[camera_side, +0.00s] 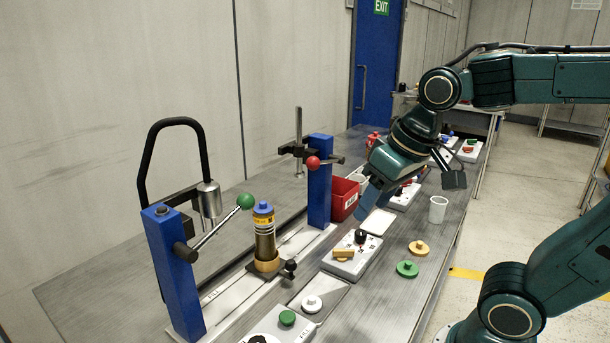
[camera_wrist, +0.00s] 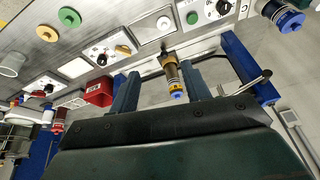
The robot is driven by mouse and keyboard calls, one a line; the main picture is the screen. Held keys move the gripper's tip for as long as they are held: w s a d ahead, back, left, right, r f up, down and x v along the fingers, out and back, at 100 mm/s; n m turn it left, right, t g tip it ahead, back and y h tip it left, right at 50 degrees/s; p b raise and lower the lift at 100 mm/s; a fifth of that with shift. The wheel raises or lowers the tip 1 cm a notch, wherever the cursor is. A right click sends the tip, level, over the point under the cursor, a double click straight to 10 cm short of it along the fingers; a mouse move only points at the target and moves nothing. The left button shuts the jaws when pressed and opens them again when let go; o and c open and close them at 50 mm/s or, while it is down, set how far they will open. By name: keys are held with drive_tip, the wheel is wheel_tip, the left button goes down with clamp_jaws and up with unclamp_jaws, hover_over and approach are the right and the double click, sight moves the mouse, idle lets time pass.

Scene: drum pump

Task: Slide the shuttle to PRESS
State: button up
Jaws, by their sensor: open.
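The shuttle (camera_side: 268,268) is a dark plate with a brass-coloured ring and a black knob (camera_side: 290,268) on its near side. It sits on a pale rail between two blue posts, nearer the left post (camera_side: 176,270). A cartridge with a blue cap and yellow band (camera_side: 265,232) stands upright in it. My gripper (camera_side: 366,205) is up and to the right of the shuttle, apart from it, above the table. In the wrist view my open fingers (camera_wrist: 160,78) show at either side of the more distant cartridge (camera_wrist: 172,76). I cannot read a PRESS label.
The left post bears a green-balled lever (camera_side: 245,201); the right post (camera_side: 319,180) has a red-balled one (camera_side: 313,162). A red bin (camera_side: 344,198), control boxes (camera_side: 352,258), loose green (camera_side: 407,268) and yellow (camera_side: 419,248) discs and a white cup (camera_side: 437,209) stand nearby.

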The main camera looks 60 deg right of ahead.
drive_tip(key=w+d+f+m+g, duration=0.15)
drive_tip(key=w+m, duration=0.25)
drive_tip(key=w, duration=0.7)
drive_tip(key=m+g, duration=0.3)
hover_over(291, 261)
wheel_tip(291, 261, down, 8)
drive_tip(key=shift+r, duration=0.2)
drive_tip(key=shift+f, duration=0.1)
wheel_tip(291, 261, down, 14)
drive_tip(key=shift+r, duration=0.2)
clamp_jaws()
